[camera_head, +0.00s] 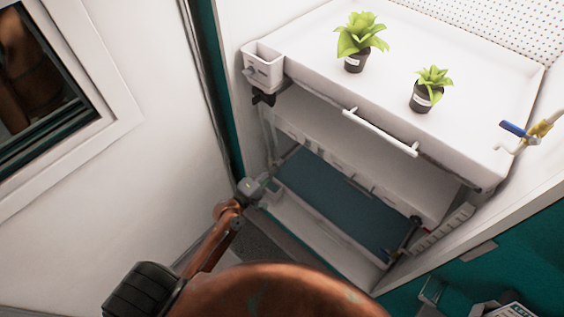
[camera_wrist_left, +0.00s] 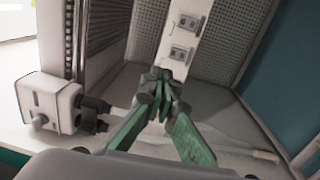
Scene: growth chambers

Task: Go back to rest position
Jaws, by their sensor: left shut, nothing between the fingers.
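My left arm reaches from the bottom of the head view toward the lower part of the white growth chamber (camera_head: 300,222). My left gripper (camera_head: 262,181) is small there, beside the chamber's left post. In the left wrist view its greenish fingers (camera_wrist_left: 162,82) meet at the tips. They are shut with nothing between them. My right gripper is in neither view.
Two potted plants (camera_head: 354,62) (camera_head: 424,97) stand on the chamber's white top tray (camera_head: 300,55). A white bin (camera_head: 263,70) hangs at its left corner. A blue-handled valve (camera_head: 516,130) is at right. A window wall (camera_head: 120,130) stands at left.

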